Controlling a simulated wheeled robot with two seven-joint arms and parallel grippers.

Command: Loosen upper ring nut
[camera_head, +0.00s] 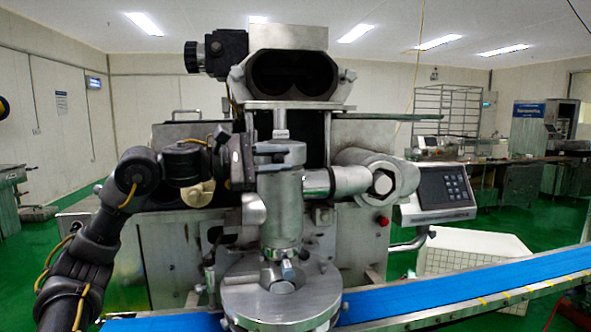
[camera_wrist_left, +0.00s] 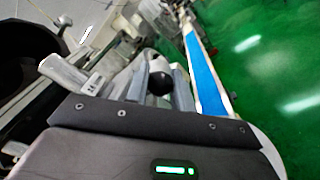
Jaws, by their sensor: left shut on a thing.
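The upper ring nut (camera_head: 283,152) is a grey metal collar with short lugs, around the top of the upright steel cylinder (camera_head: 281,210) at the front of the machine. My left gripper (camera_head: 258,154) reaches in from the left at the height of this nut and is shut on it; the exact contact is partly hidden. In the left wrist view, my left gripper's fingers (camera_wrist_left: 155,85) stand on either side of a dark round knob (camera_wrist_left: 159,83). My right gripper is not in view.
A round steel head (camera_head: 325,292) sits below the cylinder, above the blue conveyor belt (camera_head: 430,299). A thick side pipe (camera_head: 350,180) joins the cylinder on the right. A control panel (camera_head: 444,190) stands further right.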

